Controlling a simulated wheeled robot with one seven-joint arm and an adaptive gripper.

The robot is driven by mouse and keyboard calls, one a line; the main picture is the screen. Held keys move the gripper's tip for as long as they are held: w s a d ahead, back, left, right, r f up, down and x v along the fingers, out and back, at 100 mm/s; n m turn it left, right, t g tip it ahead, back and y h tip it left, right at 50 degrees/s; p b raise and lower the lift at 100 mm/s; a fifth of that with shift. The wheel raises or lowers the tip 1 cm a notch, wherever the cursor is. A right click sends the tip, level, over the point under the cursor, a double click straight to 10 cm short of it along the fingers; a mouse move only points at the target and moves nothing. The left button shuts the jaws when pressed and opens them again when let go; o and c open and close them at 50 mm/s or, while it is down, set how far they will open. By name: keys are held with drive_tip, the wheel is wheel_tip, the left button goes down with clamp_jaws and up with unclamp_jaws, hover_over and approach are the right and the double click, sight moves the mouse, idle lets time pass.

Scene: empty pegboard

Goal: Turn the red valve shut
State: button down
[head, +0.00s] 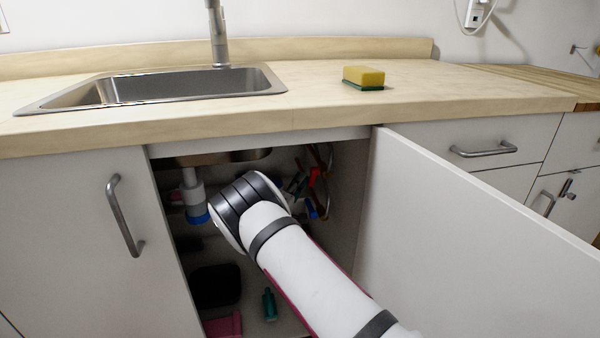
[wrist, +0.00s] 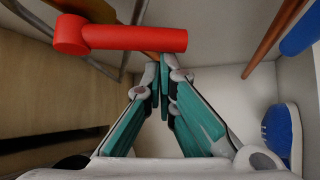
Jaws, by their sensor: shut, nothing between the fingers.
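The red valve handle (head: 314,176) is inside the open sink cabinet, on the pipes at the right. In the wrist view the red valve handle (wrist: 125,38) is a bar running across the upper left, with a round hub at its left end. My gripper (wrist: 158,72) is shut and empty. Its teal fingers meet just below the bar's right end in the picture; I cannot tell whether they touch it. In the head view my arm covers much of the cabinet's middle and most of the gripper.
The open cabinet door (head: 470,235) stands right of my arm. A drain pipe with a blue collar (head: 195,213) hangs at the left. A green bottle (head: 270,305) and a pink object (head: 224,325) are on the cabinet floor. Copper pipes (wrist: 275,38) run near the gripper.

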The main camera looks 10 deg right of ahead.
drive_tip(key=shift+s+d+f+n+g+y+p, duration=0.1)
drive_tip(key=shift+s+f+n+g+y+p, duration=0.2)
drive_tip(key=shift+s+n+y+p, duration=0.6)
drive_tip(key=shift+s+a+f+n+g+y+p, duration=0.1)
drive_tip(key=shift+s+f+n+g+y+p, duration=0.25)
drive_tip(key=shift+p, duration=1)
drive_tip(key=shift+s+d+f+n+g+y+p, duration=0.1)
drive_tip(key=shift+s+n+g+y+p, duration=0.4)
drive_tip(key=shift+p, duration=0.65)
